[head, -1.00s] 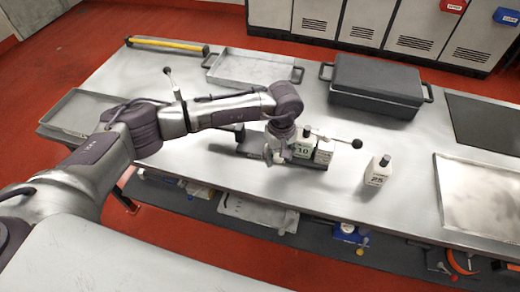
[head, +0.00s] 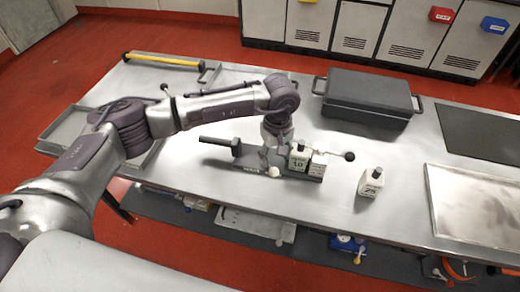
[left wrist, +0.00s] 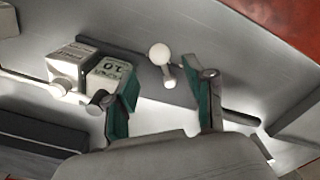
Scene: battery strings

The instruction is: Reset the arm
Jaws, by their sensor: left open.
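My left gripper (head: 273,158) is open and points down at the left end of a dark rack (head: 248,162). In the left wrist view its two fingers with teal pads stand apart, with the gap (left wrist: 162,92) empty. A white ball knob (left wrist: 160,54) lies beyond the fingertips. My right gripper is not in view.
A dark lidded box (head: 368,92) is behind the rack. Metal trays (head: 480,200) lie on the table (head: 400,150) at right and left. A rod with a dark ball (head: 349,156) sticks out right of the rack.

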